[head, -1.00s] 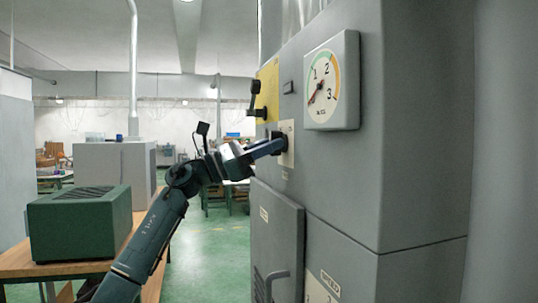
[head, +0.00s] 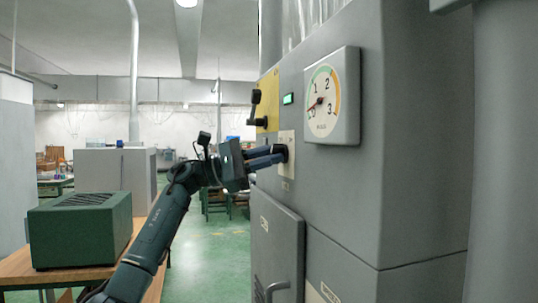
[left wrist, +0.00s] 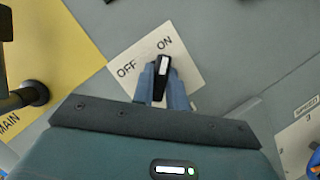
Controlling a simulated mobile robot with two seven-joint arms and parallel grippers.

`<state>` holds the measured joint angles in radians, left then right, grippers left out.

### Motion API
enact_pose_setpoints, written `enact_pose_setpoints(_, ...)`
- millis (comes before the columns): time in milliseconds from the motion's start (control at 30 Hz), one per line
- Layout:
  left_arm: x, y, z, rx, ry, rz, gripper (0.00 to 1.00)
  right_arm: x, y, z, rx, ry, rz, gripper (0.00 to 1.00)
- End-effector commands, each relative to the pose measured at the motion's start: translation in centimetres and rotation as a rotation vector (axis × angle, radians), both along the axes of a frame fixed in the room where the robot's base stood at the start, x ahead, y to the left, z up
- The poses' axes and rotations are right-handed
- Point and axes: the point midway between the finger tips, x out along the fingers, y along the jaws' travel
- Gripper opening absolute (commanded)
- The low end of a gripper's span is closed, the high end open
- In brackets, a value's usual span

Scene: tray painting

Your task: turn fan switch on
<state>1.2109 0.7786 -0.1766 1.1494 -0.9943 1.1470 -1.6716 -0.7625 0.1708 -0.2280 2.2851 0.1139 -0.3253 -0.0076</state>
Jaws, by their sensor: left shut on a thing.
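The fan switch is a black knob (left wrist: 162,70) with a white mark on a pale plate (left wrist: 180,50) lettered OFF and ON. In the left wrist view its marked end points toward the ON lettering. My left gripper (left wrist: 165,95) is shut on the knob, with its blue fingers on both sides of it. In the head view the left gripper (head: 279,154) reaches the plate (head: 287,165) on the grey cabinet, and its fingers mostly hide the knob. A small indicator (head: 288,99) above the plate glows green. My right gripper is not in view.
A round gauge (head: 321,101) sticks out from the cabinet to the right. A yellow panel (head: 265,89) with a black lever, marked MAIN in the wrist view, is left of the switch. A cabinet door (head: 278,235) with a handle is below. A green box (head: 80,233) stands on a wooden table.

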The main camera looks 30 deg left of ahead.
Motion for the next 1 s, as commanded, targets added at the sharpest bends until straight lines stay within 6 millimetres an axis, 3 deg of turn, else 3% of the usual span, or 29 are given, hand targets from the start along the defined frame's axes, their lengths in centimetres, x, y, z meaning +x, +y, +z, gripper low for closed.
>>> enact_pose_setpoints(367, -0.02, -0.04, 0.00, 0.007, -0.005, 0.001, 0.00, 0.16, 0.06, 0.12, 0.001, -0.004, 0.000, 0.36)
enact_pose_setpoints(400, -0.02, -0.04, 0.00, 0.007, -0.005, 0.001, 0.17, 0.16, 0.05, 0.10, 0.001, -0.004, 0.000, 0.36)
enact_pose_setpoints(633, -0.01, -0.02, 0.01, 0.005, -0.004, 0.001, 0.36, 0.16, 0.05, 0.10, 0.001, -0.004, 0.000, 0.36)
enact_pose_setpoints(1000, -0.45, 0.81, -0.30, 0.003, -0.003, 0.003, 0.36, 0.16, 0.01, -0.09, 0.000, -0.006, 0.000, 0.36)
